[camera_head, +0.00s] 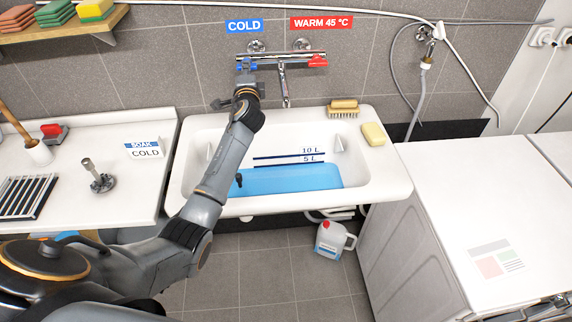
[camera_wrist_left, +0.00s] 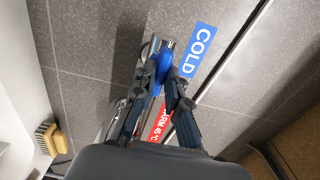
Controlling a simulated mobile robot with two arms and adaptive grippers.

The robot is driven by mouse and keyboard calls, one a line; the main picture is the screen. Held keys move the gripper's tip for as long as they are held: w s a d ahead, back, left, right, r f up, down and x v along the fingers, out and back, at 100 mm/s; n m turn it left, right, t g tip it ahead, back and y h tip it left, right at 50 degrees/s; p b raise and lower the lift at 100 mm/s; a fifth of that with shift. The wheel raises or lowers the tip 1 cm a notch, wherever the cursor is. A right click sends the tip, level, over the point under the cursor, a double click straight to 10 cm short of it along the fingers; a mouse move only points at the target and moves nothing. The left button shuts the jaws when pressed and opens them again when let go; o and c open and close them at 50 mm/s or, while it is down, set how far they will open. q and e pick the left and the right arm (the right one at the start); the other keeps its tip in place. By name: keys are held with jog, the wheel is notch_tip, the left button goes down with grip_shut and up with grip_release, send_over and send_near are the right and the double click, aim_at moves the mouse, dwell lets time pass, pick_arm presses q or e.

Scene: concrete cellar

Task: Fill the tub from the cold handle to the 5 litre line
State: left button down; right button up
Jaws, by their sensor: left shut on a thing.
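The white tub (camera_head: 385,180) holds blue water (camera_head: 290,181). The water's back edge lies at or very close to the 5 L line (camera_head: 278,164); the 10 L line above it is clear of the water. The wall tap has a blue cold handle (camera_wrist_left: 167,55) at its left and a red warm handle (camera_head: 318,61) at its right. My left gripper (camera_wrist_left: 167,76) is shut on the cold handle. In the head view, my arm reaches up to it across the tub's left side. I make out no stream under the spout (camera_head: 286,101).
A brush (camera_head: 343,107) and yellow soap (camera_head: 374,134) sit on the tub's rim. A SOAK COLD sign (camera_head: 145,149) and a metal plug-like part (camera_head: 100,178) stand on the left counter. A white jug (camera_head: 333,240) stands on the floor. The right worktop is largely clear.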

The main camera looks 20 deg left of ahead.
pick_arm(q)
jog(key=shift+f, duration=0.15)
jog(key=n+b, duration=0.2)
jog(key=n, duration=0.2)
jog(key=shift+b, duration=0.35)
